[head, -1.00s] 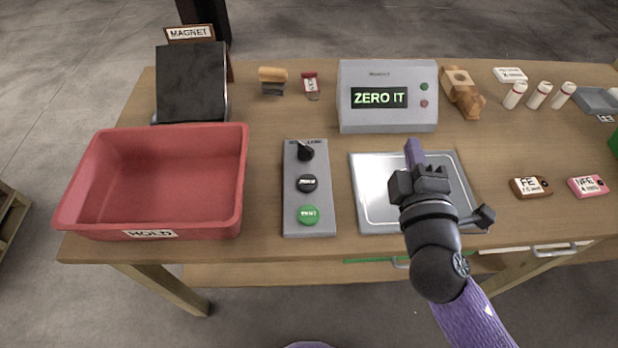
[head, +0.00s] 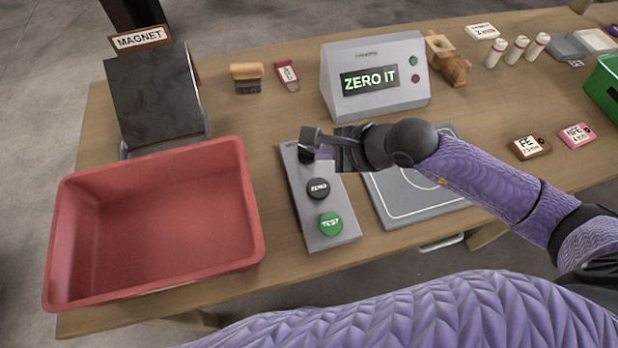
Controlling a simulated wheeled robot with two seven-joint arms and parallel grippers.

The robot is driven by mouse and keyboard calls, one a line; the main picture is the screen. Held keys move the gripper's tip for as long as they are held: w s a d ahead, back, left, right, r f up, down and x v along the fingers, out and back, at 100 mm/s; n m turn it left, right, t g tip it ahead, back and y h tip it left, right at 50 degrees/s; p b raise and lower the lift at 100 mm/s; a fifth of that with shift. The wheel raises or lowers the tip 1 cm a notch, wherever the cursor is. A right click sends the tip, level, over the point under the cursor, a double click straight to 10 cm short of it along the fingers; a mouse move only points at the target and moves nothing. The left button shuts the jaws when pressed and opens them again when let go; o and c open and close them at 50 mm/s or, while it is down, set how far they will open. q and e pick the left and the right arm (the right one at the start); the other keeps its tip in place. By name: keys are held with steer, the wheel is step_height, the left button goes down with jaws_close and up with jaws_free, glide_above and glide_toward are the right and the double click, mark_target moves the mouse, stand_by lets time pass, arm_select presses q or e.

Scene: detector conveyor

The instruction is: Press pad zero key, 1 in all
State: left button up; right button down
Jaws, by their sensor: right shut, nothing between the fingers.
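The black key labelled ZERO (head: 318,188) sits in the middle of a grey control panel (head: 312,238) on the table. Below it is a green key labelled TEST (head: 331,223). A dark knob (head: 305,155) at the panel's far end is partly hidden by my right gripper. My right gripper (head: 325,152) is shut and empty, over the far part of the panel, apart from the ZERO key in the picture. Its height above the panel is hard to tell. The display box (head: 375,82) reads ZERO IT. My left gripper is not in view.
A red bin (head: 250,200) stands left of the panel, below a dark MAGNET plate (head: 155,95). A metal pad (head: 390,205) lies right of the panel, partly under my right arm. FE (head: 530,147) and NFE (head: 577,136) blocks lie farther right.

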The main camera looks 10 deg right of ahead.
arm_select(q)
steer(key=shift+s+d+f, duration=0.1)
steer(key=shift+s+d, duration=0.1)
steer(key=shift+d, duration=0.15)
arm_select(e)
steer(key=shift+s+f, duration=0.1)
steer(key=b, duration=0.7)
glide_toward(311, 181)
steer(key=x, duration=0.5)
steer(key=shift+a+r, duration=0.25)
steer(key=shift+f, duration=0.2)
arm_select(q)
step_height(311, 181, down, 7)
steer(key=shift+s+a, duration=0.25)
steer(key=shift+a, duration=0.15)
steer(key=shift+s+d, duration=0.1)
arm_select(e)
steer(key=shift+r, duration=0.1)
arm_select(q)
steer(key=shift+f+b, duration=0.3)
steer(key=shift+b, duration=0.1)
arm_select(e)
steer(key=shift+f, duration=0.45)
